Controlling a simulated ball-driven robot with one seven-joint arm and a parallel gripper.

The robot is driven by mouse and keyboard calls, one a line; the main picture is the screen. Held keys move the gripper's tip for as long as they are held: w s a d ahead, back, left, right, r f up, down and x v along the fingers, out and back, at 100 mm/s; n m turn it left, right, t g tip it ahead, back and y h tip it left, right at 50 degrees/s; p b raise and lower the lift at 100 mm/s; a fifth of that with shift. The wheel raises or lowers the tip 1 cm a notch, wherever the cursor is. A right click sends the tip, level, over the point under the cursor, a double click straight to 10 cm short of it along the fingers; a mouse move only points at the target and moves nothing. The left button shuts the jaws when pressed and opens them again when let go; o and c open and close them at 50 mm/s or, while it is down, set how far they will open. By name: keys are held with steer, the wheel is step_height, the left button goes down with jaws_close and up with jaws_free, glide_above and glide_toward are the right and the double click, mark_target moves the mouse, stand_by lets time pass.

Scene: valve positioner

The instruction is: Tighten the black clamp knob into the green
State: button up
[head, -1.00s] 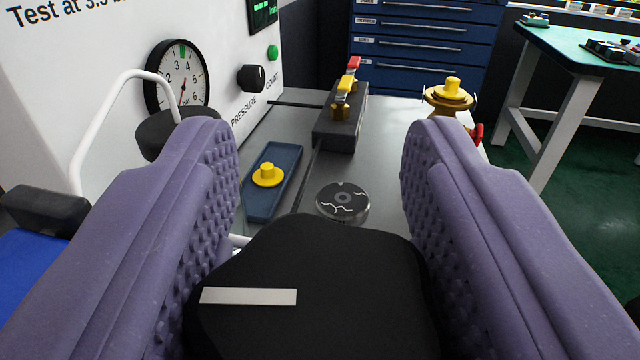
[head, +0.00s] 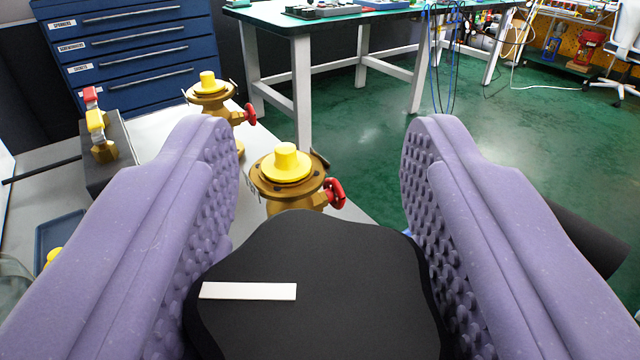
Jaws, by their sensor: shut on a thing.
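The black clamp knob (head: 320,265) is a lobed black piece with a white bar mark on its top, low in the middle of the picture. My gripper (head: 318,140) has two purple, studded fingers, one on each side of the knob, and is shut on it. The white bar lies level, left of the knob's middle. The knob's underside and whatever is below it are hidden. No green band or mark shows on or around the knob.
A brass valve with a yellow cap and red handwheel (head: 286,170) stands just beyond the knob. A second such valve (head: 210,92) is behind it. A dark block with red and yellow levers (head: 108,150) is at left. Blue drawers (head: 140,50) and a green-topped bench (head: 330,22) stand behind.

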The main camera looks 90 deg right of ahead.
steer(key=shift+s+m+g, duration=0.1)
steer(key=shift+m+g, duration=0.5)
steer(key=shift+g, duration=0.2)
steer(key=o, duration=1)
steer(key=a, duration=0.2)
steer(key=a+p, duration=0.1)
steer(key=a, duration=0.2)
steer(key=w+a+p, duration=0.1)
steer(key=a, duration=0.1)
steer(key=shift+w+a, duration=0.1)
steer(key=shift+a, duration=0.25)
